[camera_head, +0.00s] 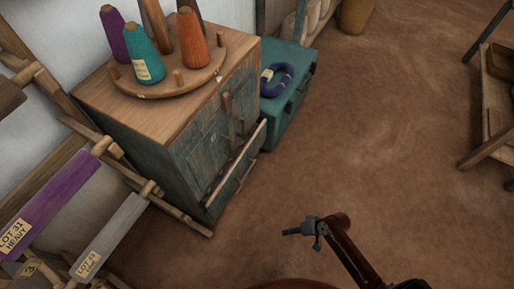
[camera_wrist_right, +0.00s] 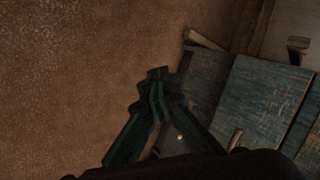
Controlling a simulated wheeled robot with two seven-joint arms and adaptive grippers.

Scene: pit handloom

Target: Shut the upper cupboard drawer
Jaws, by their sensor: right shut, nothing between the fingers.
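The cupboard (camera_head: 205,150) stands at the left in the head view, with a brown wooden top and worn blue-green front. A drawer front (camera_head: 240,163) with a pale edge stands out from the cupboard's front; how far it is open is hard to tell. My right gripper (camera_head: 287,232) is shut and empty, pointing left towards the cupboard, apart from it over the floor. In the right wrist view the shut fingers (camera_wrist_right: 158,76) show in the middle, with blue-green cupboard panels (camera_wrist_right: 255,100) at the right. My left gripper is out of view.
A round wooden rack (camera_head: 165,86) with several yarn cones stands on the cupboard. A teal chest (camera_head: 292,100) with a purple ring (camera_head: 283,78) stands beside it. Wooden bars with labelled rolls (camera_head: 55,195) are at the left. The earthen floor (camera_head: 390,130) is clear.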

